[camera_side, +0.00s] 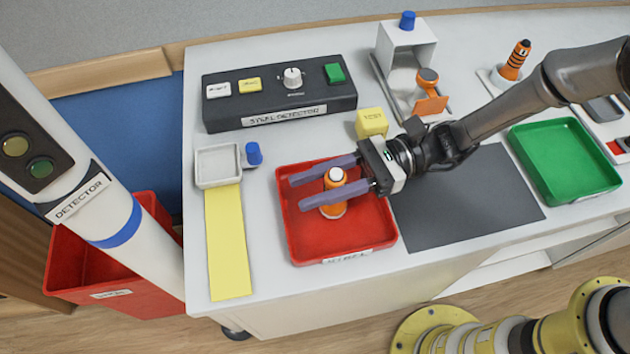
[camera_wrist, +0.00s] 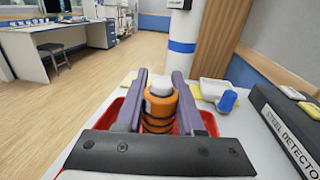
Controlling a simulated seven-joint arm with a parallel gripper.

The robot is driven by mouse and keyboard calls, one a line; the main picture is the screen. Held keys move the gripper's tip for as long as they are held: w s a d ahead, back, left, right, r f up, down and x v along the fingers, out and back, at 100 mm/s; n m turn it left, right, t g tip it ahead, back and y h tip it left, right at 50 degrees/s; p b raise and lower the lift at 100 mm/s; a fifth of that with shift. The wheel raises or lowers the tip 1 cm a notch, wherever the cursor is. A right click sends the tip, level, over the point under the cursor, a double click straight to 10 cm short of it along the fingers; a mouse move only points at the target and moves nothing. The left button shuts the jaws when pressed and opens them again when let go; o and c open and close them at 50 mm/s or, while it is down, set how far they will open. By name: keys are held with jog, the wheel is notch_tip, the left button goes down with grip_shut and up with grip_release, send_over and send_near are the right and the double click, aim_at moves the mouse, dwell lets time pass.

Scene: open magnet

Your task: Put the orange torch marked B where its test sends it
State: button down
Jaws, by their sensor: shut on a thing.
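An orange torch (camera_side: 333,188) with a white top stands upright between the two purple fingers of my gripper (camera_side: 328,186), over the floor of the red tray (camera_side: 345,242). I cannot tell whether its base touches the tray floor. The tray's front label seems to read STEEL. In the wrist view the torch (camera_wrist: 158,110) shows dark bands and sits between the fingers of my gripper (camera_wrist: 163,98), shut on it. No letter is readable on it. Another orange torch (camera_side: 514,62) with dark stripes stands at the back right.
A black steel detector box (camera_side: 280,105) with buttons is behind the red tray. A yellow TEST block (camera_side: 371,123), a white stand (camera_side: 405,50) and an orange piece (camera_side: 430,100) are further back. A green tray (camera_side: 567,160) is right, past a dark mat (camera_side: 470,205). A red bin (camera_side: 100,262) stands left.

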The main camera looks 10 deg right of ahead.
jog(key=shift+f, duration=0.15)
jog(key=c, duration=0.5)
grip_release()
jog(key=shift+d+r, duration=0.2)
jog(key=shift+d, duration=0.05)
jog(key=d, duration=0.3)
jog(key=w+d, duration=0.1)
jog(key=d, duration=0.3)
jog(key=w+d, duration=0.1)
jog(key=d, duration=0.3)
jog(key=shift+d, duration=0.2)
